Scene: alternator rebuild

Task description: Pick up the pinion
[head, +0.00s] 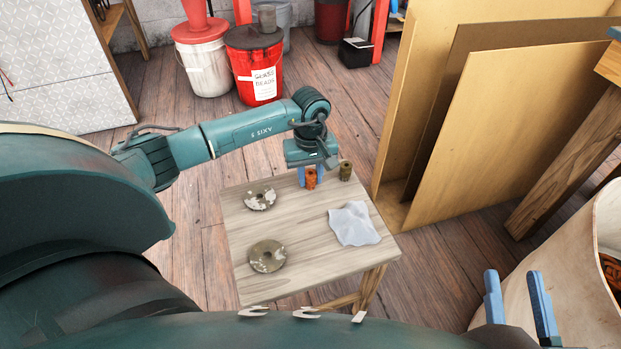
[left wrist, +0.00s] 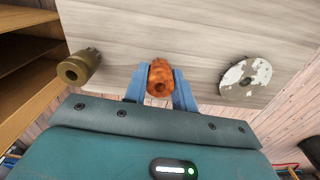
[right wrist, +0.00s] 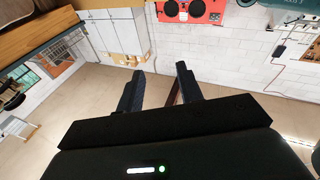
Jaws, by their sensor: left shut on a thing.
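My left gripper (head: 309,184) is shut on a rusty orange, short, hollow cylinder (head: 311,178), which looks like a pinion. It stands at the far edge of the small wooden table (head: 310,255). In the left wrist view, the rusty pinion (left wrist: 160,78) sits between both blue fingers, its round bore facing the camera. I cannot tell whether it still touches the table. A similar olive-brown cylinder (head: 345,171) stands just right of it, apart from the gripper. My right gripper (head: 513,280) is open and empty, away from the table at lower right.
Two worn discs with centre holes lie on the table, one at back left (head: 261,198) and one at front left (head: 267,257). A pale cloth (head: 353,224) lies at right. Tall leaning boards (head: 500,130) stand close to the table's right side. Buckets (head: 255,70) stand behind.

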